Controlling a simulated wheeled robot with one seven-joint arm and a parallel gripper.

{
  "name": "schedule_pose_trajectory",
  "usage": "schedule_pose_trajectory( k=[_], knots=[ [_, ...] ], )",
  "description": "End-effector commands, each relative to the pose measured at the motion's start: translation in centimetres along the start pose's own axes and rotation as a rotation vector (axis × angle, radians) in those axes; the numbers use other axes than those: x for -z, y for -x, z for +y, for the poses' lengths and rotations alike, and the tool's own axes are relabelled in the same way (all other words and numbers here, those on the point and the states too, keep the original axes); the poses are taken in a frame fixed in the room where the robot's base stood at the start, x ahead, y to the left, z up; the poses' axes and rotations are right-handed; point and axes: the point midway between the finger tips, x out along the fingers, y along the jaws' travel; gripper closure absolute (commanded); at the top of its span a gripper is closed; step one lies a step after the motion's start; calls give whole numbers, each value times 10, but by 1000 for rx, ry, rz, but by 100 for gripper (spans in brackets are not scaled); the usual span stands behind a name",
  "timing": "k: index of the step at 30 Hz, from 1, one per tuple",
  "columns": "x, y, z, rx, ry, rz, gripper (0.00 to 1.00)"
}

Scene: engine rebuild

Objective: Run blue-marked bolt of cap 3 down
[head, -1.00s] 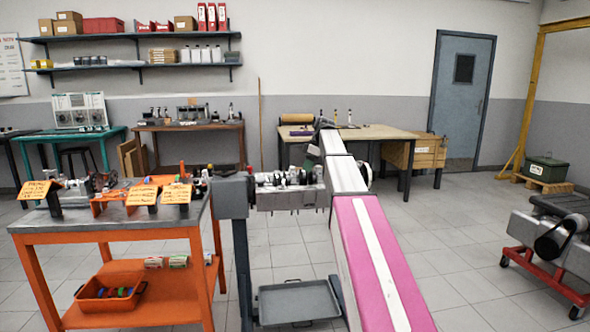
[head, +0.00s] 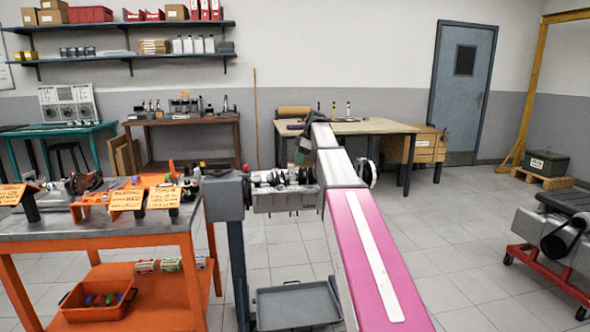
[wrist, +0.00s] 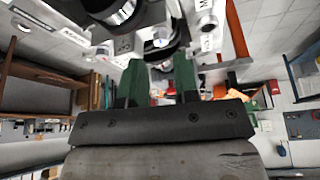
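The engine block (head: 285,201) hangs on a grey stand, with the crankshaft and its bearing caps (head: 283,177) along its top. I cannot make out which cap is cap 3 or a sure blue mark.
An orange cart (head: 110,232) with note cards and orange holders stands left of the block. A grey drip tray (head: 298,304) is below the block. A wooden table (head: 375,129) stands behind. The floor at right is open up to a red wheeled stand (head: 545,270).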

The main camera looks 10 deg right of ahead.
Motion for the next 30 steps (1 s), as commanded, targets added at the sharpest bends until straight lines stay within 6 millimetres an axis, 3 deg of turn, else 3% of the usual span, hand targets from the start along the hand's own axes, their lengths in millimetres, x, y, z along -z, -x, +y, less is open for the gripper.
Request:
schedule_pose_trajectory(
  k=[3,9,21,22,24,30],
  knots=[
    [0,-21,-1,1,0,0,71],
    [0,-42,0,1,0,0,71],
    [0,-49,0,-1,0,0,71],
    [0,-49,0,-1,0,0,78],
    [0,-49,0,0,0,0,100],
    [0,-49,0,-1,-3,0,100]
  ],
)
